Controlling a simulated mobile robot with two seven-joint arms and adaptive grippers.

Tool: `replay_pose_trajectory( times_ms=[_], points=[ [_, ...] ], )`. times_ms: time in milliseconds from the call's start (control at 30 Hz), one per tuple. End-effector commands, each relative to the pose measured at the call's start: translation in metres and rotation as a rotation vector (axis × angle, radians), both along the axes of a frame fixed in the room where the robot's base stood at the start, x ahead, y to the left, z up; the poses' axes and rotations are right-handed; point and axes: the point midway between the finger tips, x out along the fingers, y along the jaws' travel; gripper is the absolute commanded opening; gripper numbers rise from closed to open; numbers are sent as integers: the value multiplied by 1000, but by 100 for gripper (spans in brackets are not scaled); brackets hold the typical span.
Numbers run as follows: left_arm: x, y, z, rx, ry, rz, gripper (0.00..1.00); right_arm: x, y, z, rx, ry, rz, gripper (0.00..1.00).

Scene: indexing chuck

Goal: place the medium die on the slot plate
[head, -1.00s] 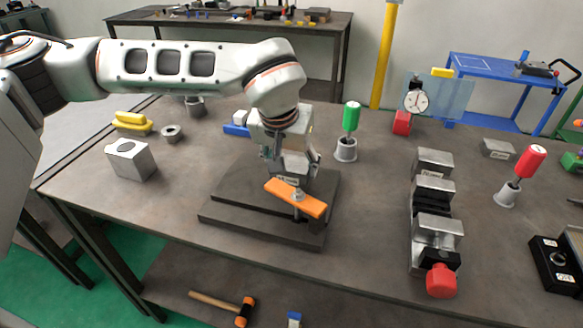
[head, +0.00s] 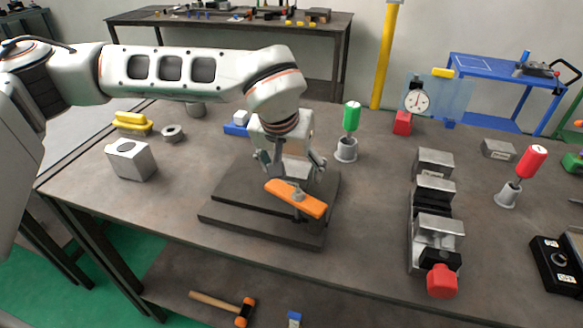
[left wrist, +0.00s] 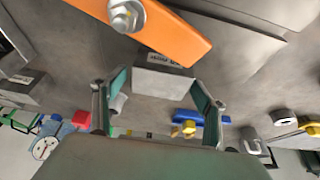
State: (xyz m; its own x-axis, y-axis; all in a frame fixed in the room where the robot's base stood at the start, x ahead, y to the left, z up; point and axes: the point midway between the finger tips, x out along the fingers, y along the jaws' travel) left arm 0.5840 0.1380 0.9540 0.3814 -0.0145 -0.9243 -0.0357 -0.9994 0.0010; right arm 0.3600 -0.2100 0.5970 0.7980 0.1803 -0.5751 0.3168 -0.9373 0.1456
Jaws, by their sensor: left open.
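The slot plate (head: 230,199) is a dark stepped plate on the table, with an orange clamp bar (head: 311,206) bolted across it. In the left wrist view, a light grey metal block (left wrist: 163,86), which looks like the medium die, stands by the orange bar (left wrist: 180,38). Its small label is too blurred to read. My left gripper (head: 291,166) is over the plate with its fingers open. In the left wrist view, its fingers (left wrist: 160,95) stand on either side of the block, with gaps. In the head view the gripper largely hides the block. My right gripper is out of view.
A green-handled tool (head: 351,117) in a holder stands right of the plate. A silver block with a round hole (head: 132,160) is at the left. A vise (head: 437,228) with a red knob stands right. The table between plate and vise is clear.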

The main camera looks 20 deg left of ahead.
Motion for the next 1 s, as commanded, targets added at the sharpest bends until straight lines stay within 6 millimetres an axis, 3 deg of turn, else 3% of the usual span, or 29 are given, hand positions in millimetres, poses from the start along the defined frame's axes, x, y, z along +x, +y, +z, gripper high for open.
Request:
replay_pose_trajectory(
  times_ms=[267,533,700,1000],
  points=[
    [-17,1,48,0,-9,0,72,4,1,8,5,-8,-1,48],
    [-37,2,93,0,-7,0,72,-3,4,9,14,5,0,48],
    [-43,2,107,0,-4,1,72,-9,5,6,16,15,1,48],
    [-46,2,110,0,0,1,72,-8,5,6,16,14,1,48]
  ],
)
